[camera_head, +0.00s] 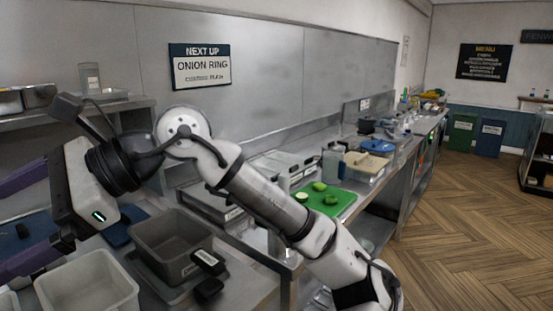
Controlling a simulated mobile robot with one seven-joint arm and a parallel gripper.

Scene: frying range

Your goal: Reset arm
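My arm (265,197) reaches from the lower right up and across to the left of the view. My gripper (28,220) is at the left edge, pointing left, above the steel counter. Its two purple fingers are spread wide apart, and their tips run to or past the edge of the picture. I see nothing held between them. A dark blue item shows behind the gap, apparently on the counter.
A grey bin (172,247) and a whitish bin (88,287) stand below my gripper. A green board (338,203) with cut green vegetables lies on the counter right of my arm. A shelf with steel pans (38,95) is behind. The wooden floor (470,220) at right is clear.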

